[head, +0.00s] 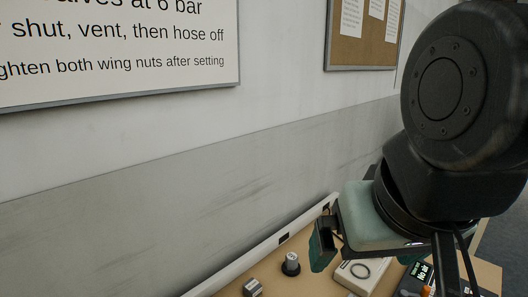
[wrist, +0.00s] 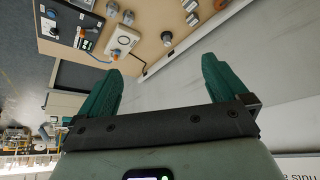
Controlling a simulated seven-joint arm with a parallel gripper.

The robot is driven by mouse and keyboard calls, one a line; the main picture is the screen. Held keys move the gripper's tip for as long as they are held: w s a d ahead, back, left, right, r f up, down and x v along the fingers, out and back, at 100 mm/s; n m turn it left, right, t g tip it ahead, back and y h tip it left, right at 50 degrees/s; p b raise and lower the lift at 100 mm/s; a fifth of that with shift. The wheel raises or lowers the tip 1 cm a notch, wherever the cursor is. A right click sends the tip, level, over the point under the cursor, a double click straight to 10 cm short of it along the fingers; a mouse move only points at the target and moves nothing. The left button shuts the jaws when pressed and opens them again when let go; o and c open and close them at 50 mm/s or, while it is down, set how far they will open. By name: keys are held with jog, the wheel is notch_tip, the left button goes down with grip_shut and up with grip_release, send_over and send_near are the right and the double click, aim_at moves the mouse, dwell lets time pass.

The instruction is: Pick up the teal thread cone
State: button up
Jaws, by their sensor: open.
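I cannot make out a teal thread cone in either view. My gripper (wrist: 161,60) is open, with its two dark green fingers spread wide and nothing between them in the wrist view. In the head view my gripper hangs at the lower right above the table, and one green finger shows while the other is mostly hidden.
The tan table (head: 318,284) carries a grey cylinder on a black base (head: 291,264), a metal block (head: 252,287), a white box with a ring (head: 362,272) and a black device with a lit display (head: 416,277). A grey wall (head: 180,220) stands behind.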

jog(key=c, duration=0.5)
jog(key=w+a+f+n+h, duration=1)
jog(key=w+f+n, duration=0.2)
jog(key=w+n, duration=0.15)
jog(key=w+a+f+n+t+y, duration=0.1)
jog(key=a+f+n+t, duration=0.4)
jog(key=a, duration=0.3)
jog(key=a+f+n+t+y, duration=0.1)
jog(key=a+f+n+t, duration=0.3)
jog(key=a+n, duration=0.35)
jog(key=s+a+f+n+y, duration=0.4)
jog(key=a+f+n+y, duration=0.1)
jog(key=f, duration=0.1)
jog(key=s+a+f+n+t+y, duration=0.1)
jog(key=s+a+f+n+y, duration=0.4)
jog(key=f, duration=0.1)
jog(key=s+a+f+n+y, duration=0.5)
jog(key=a+f+y, duration=0.1)
jog(key=f, duration=0.1)
jog(key=shift+s+f, duration=0.1)
jog(key=shift+s, duration=0.15)
jog(key=shift+a+f, duration=0.1)
jog(key=shift+f, duration=0.1)
jog(key=shift+r+x, duration=0.2)
jog(key=shift+x, duration=1.55)
jog(key=shift+r+x, duration=0.25)
jog(key=shift+x, duration=1.55)
